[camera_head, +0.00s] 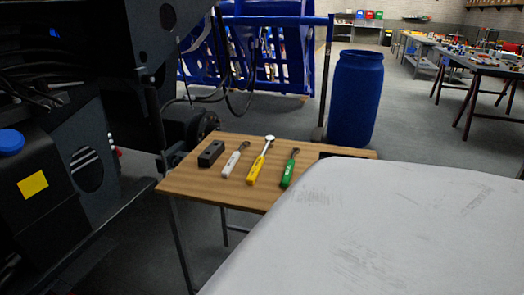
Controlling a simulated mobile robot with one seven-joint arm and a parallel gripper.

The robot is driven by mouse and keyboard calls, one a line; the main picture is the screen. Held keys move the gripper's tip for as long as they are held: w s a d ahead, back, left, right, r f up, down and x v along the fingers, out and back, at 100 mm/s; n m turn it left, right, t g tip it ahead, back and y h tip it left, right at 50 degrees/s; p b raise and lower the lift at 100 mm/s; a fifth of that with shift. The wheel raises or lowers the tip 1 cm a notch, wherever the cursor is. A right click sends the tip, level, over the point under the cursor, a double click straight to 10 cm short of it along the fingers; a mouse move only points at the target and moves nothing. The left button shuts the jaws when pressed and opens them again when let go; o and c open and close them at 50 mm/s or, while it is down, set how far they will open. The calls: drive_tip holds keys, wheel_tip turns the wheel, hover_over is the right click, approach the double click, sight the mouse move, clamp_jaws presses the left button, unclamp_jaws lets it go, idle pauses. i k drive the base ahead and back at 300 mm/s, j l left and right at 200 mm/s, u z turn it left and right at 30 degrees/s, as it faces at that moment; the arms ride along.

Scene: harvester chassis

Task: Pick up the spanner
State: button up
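Three handled tools lie apart on a small wooden table (202,186). One has a white handle (231,164) and a dark metal end. One has a yellow handle (255,171) and a long silver shaft with a round head. One has a green handle (288,174) and a dark metal end. They are too small in the picture for me to tell for sure which is the spanner. My gripper is not in view.
A black block (211,153) lies at the table's left. A large pale surface fills the lower right and hides part of the table. Dark machinery (70,110) stands close on the left. A blue barrel (356,98) stands behind the table. Workbenches (480,68) are far right.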

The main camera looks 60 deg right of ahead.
sight(227, 170)
drive_tip(key=z, duration=1.6)
drive_tip(key=u, duration=2.25)
drive_tip(key=z, duration=2.25)
